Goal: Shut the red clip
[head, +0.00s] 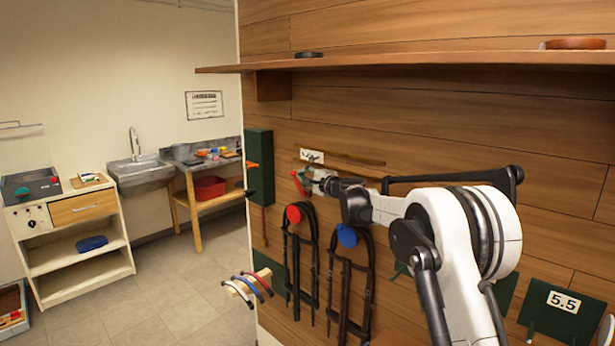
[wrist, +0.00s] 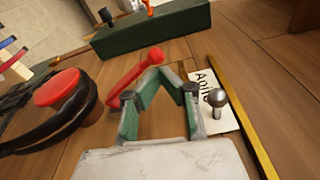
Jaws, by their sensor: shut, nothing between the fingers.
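The red clip (wrist: 121,93) is a red lever with a rounded end, lying at a slant along the wooden wall in the wrist view. In the head view the red clip (head: 298,183) shows as a small tilted red bar just left of my gripper (head: 322,178). In the wrist view my gripper (wrist: 151,73) has green-padded fingers whose tips come together over the lever's right side, with nothing held. I cannot tell whether the tips touch the clip. The clip's lower side is partly hidden behind my left finger.
A white label card (wrist: 224,116) with a metal knob (wrist: 217,97) and a yellow strip (wrist: 241,112) lie right of my gripper. A green box (wrist: 150,31) juts out beyond the clip. A red disc (wrist: 58,88) with black straps hangs left. A shelf (head: 420,62) runs above.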

